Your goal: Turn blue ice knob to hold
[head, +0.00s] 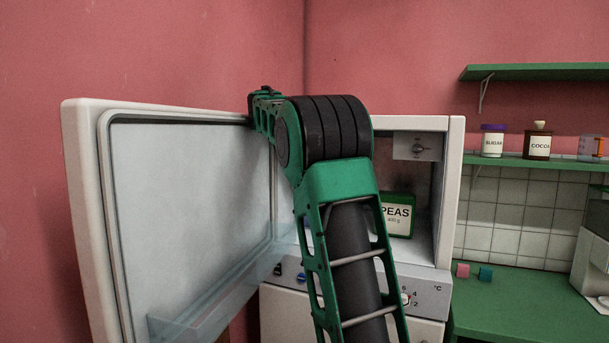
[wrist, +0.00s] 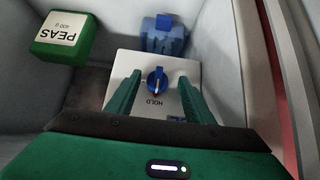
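The blue knob (wrist: 157,80) sits on a pale plate (wrist: 121,66) in the wrist view. My gripper (wrist: 160,77) is open, with one green finger on each side of the knob. I cannot tell whether the fingers touch it. Other lettering on the plate is partly hidden by the right finger. In the head view my arm reaches to the open cabinet and hides the gripper and this knob.
A green PEAS box (head: 397,214) stands inside the white cabinet, also in the wrist view (wrist: 62,36). A blue object (wrist: 163,34) lies beyond the plate. The open door (head: 190,190) is on the left.

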